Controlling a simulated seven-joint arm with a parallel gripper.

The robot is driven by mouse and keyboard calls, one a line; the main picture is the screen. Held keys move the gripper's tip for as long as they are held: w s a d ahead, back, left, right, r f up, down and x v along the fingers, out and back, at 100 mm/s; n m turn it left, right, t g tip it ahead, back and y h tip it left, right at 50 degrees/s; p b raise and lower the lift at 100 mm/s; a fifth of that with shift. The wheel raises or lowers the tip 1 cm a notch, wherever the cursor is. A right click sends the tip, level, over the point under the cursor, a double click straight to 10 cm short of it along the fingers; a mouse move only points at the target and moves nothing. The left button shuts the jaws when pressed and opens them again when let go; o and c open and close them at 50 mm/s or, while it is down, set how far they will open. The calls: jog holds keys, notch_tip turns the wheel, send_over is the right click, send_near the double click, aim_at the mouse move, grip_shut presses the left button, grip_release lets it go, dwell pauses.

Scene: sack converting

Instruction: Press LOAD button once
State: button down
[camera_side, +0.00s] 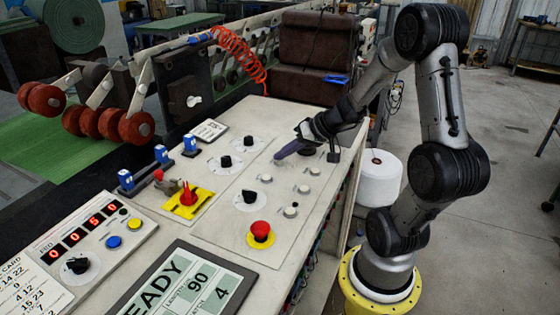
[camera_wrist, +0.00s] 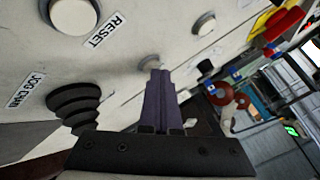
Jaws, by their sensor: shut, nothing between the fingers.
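My gripper (camera_side: 281,156) is shut and empty, its purple fingers pointing down toward the pale control panel (camera_side: 225,245). Several white push buttons are on the panel in the side view, including one at left (camera_side: 265,179), one in the middle (camera_side: 304,188) and one nearer the front (camera_side: 290,211). In the wrist view the fingertips (camera_wrist: 158,70) overlap a white button (camera_wrist: 148,60), partly hidden behind them; contact cannot be told. A button (camera_wrist: 75,14) beside a RESET label (camera_wrist: 104,30) and another button (camera_wrist: 204,24) also show. No LOAD label is readable.
Black rotary knobs (camera_side: 225,162), a red mushroom button (camera_side: 260,231) and a red lever on a yellow plate (camera_side: 188,195) stand up from the panel. A READY display (camera_side: 185,285) lies at the front.

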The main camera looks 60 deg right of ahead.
jog(key=shift+r, duration=0.65)
notch_tip(320, 180, up, 5)
jog(key=shift+r, duration=0.1)
dwell(0.4)
dwell(0.4)
